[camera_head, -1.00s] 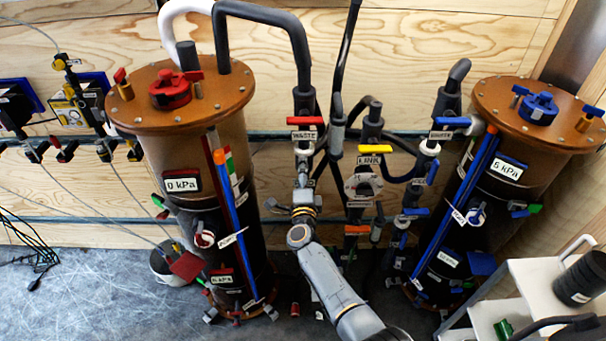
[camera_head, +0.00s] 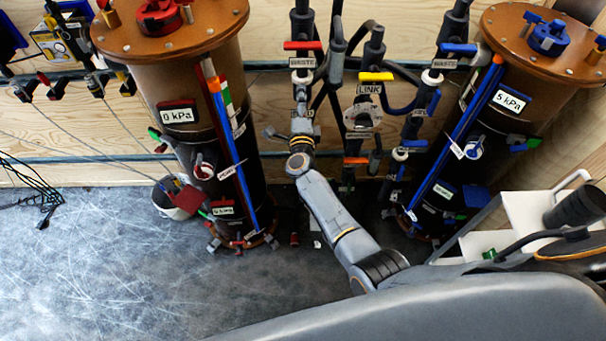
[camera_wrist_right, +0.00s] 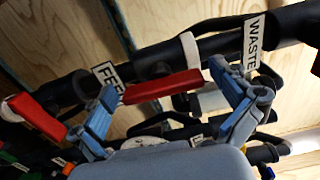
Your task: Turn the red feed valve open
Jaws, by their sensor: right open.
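The red feed valve handle (camera_wrist_right: 162,87) shows in the right wrist view as a red bar on a dark pipe, beside the white FEED label (camera_wrist_right: 107,75). My right gripper (camera_wrist_right: 163,82) is open, with one blue-grey finger near each end of this handle. Whether the fingers touch it I cannot tell. In the head view my right gripper (camera_head: 303,128) is at the left pipe column, below the red waste handle (camera_head: 302,45), and hides the feed handle. My left gripper is not in view.
A second red handle (camera_wrist_right: 35,120) is left of the FEED label. The WASTE label (camera_wrist_right: 252,40) is close to the right finger. Left tank (camera_head: 185,80) and right tank (camera_head: 525,75) flank the pipes. A white cart (camera_head: 530,215) stands at right.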

